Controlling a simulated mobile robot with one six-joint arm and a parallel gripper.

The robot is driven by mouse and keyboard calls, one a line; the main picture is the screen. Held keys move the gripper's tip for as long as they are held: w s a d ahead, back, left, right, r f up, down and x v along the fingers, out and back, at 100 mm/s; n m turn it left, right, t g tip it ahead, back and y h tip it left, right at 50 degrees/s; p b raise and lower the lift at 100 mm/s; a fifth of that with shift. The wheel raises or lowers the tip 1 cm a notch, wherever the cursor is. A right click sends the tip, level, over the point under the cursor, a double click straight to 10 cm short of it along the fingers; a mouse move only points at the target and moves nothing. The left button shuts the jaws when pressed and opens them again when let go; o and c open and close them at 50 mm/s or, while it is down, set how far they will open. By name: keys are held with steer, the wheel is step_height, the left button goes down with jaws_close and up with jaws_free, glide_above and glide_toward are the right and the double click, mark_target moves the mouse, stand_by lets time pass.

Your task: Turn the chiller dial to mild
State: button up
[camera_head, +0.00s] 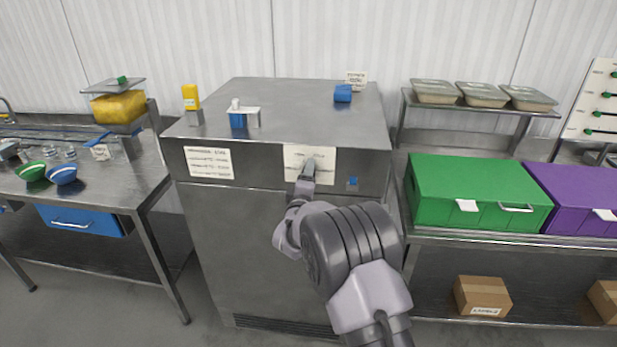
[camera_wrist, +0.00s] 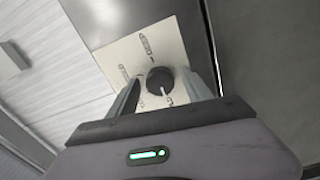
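The chiller (camera_head: 240,225) is a steel cabinet in the middle of the head view. A cream label plate (camera_head: 325,155) is on its upper front; my gripper (camera_head: 307,172) reaches its lower part and hides the dial there. In the wrist view, the black round dial (camera_wrist: 157,80) sits on the cream plate (camera_wrist: 168,38), which carries small printed marks. A white pointer line on the dial points down and slightly right in the picture, toward a mark near its lower edge. My gripper's fingers stand apart on either side of the dial, with visible gaps; contact is not apparent.
A text sign (camera_head: 208,162) and a small blue part (camera_head: 352,183) are on the chiller front. A blue-and-white holder (camera_head: 240,117) and a blue block (camera_head: 343,93) stand on top. A green bin (camera_head: 475,180) is close on the right, a sink table (camera_head: 140,180) on the left.

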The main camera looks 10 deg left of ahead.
steer(key=s, duration=1.7)
steer(key=shift+s+a+p, duration=0.25)
steer(key=shift+a+p, duration=0.05)
steer(key=shift+p, duration=0.1)
steer(key=s+d+r+m+g+y+b, duration=0.2)
steer(key=s+d+r+m+g+b, duration=0.3)
steer(key=d+m, duration=0.5)
steer(key=s+d+f+m+g, duration=0.1)
steer(key=s+d+m+g, duration=0.1)
steer(key=s, duration=0.7)
steer(key=s+d+f+m+g+b, duration=0.1)
steer(key=s+m, duration=0.4)
steer(key=s, duration=0.5)
steer(key=s+d+f+m+g+b, duration=0.1)
steer(key=s+d+m+g, duration=0.2)
steer(key=s, duration=0.6)
steer(key=shift+s+d+f+g+y, duration=0.25)
steer(key=shift+d+g, duration=0.35)
steer(key=shift+d, duration=0.6)
